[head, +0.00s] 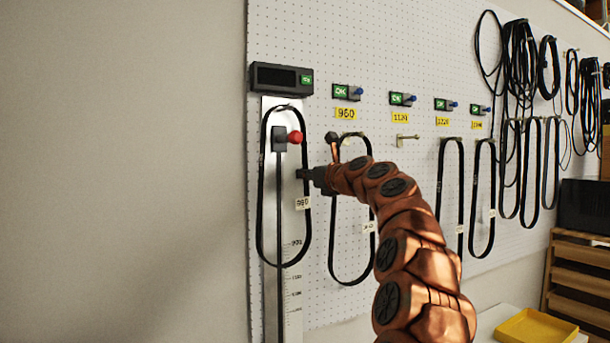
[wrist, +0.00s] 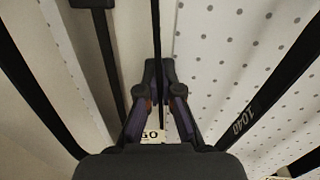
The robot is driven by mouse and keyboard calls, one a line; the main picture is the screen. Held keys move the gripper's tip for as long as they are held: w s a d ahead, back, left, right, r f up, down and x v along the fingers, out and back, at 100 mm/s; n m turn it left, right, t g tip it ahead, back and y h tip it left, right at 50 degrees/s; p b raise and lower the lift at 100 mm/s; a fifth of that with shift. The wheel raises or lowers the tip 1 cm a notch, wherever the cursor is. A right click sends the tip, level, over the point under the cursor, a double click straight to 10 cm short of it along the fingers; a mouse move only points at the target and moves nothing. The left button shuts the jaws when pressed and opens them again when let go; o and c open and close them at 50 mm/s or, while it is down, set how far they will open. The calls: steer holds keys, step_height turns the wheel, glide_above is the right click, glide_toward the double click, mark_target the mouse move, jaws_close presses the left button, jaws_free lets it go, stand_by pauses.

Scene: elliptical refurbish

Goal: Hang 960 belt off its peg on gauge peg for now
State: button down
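The 960 belt (head: 261,200) is a long black loop with a white 960 tag (head: 303,203). In the head view it hangs in front of the gauge (head: 292,255), its top at the gauge peg (head: 284,107). My gripper (head: 302,174) is at the loop's right strand, just above the tag. In the wrist view my gripper (wrist: 157,92) has its fingers closed together around that strand (wrist: 157,35), with part of the tag (wrist: 153,135) below.
Another belt (head: 332,235) hangs just right, under the 960 label; 1040 is printed on the neighbouring strand (wrist: 240,118) in the wrist view. A red knob (head: 295,137) is on the gauge slider. An empty peg (head: 406,138) and more hung belts (head: 482,200) are farther right.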

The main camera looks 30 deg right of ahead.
steer(key=c, duration=1.2)
jaws_free()
steer(key=shift+f, duration=0.1)
steer(key=shift+c, duration=0.2)
steer(key=shift+s, duration=0.1)
steer(key=s+d, duration=0.1)
steer(key=s, duration=1)
steer(key=shift+s, duration=0.4)
